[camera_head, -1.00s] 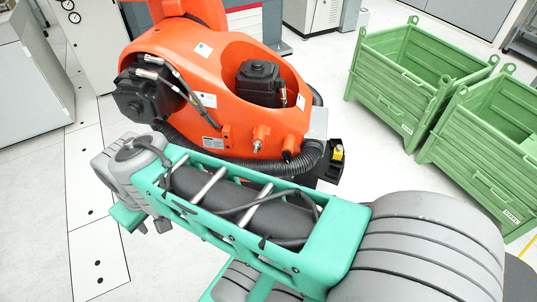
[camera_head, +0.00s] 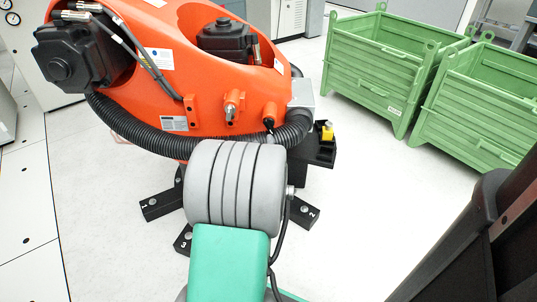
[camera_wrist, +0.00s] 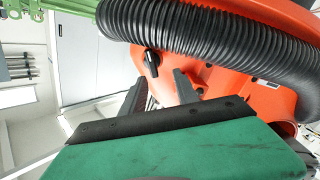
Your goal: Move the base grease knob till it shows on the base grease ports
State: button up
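The orange robot (camera_head: 200,60) fills the upper left of the head view. Two short fittings stick out low on its side: one with a metal tip (camera_head: 232,106), and a dark-tipped one (camera_head: 268,116) to its right. I cannot tell for certain which are the base grease ports. A small black knob (camera_wrist: 151,63) shows against the orange body in the wrist view; it may be the base grease knob. My gripper (camera_wrist: 160,82) is open and empty, its two dark fingers apart and pointing towards that knob. My gripper is hidden behind my arm in the head view.
A thick black corrugated hose (camera_head: 150,138) curves around the orange body and crosses the top of the wrist view close to my fingers. A black bracket with a yellow part (camera_head: 327,132) stands right of it. Green crates (camera_head: 385,65) stand at the upper right. Floor between is clear.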

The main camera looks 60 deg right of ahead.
aim_at(269, 128)
jog(key=shift+h, duration=0.3)
jog(key=x, duration=0.2)
jog(key=s+b+x, duration=0.1)
jog(key=x, duration=0.4)
jog(key=shift+d+f+b, duration=0.15)
jog(key=shift+d+b, duration=0.2)
jog(key=shift+d, duration=0.3)
jog(key=shift+c, duration=0.2)
grip_shut()
